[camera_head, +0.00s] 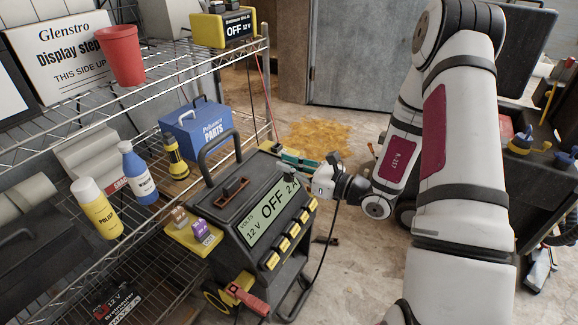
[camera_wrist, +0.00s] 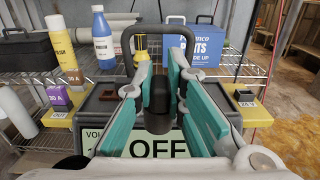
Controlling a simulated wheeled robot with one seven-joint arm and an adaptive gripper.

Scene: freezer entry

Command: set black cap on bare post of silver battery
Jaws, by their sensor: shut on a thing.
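My gripper (camera_head: 300,168) is at the right side of the charger, near its top edge. In the wrist view its two teal-padded fingers (camera_wrist: 159,72) are closed around a dark cylindrical piece, which looks like the black cap (camera_wrist: 158,112). The cap is in front of the charger's display in that view; whether it touches the charger cannot be told. In the head view the held piece is hard to make out against the dark charger. I cannot make out a silver battery or a bare post in either view.
The black charger (camera_head: 229,208) reads OFF and has an upright handle and side trays. A wire shelf (camera_head: 66,104) stands at left with bottles, a flashlight (camera_head: 176,160) and a blue parts box (camera_head: 200,128). A dark cart (camera_head: 535,185) stands at right. Floor between is mostly clear.

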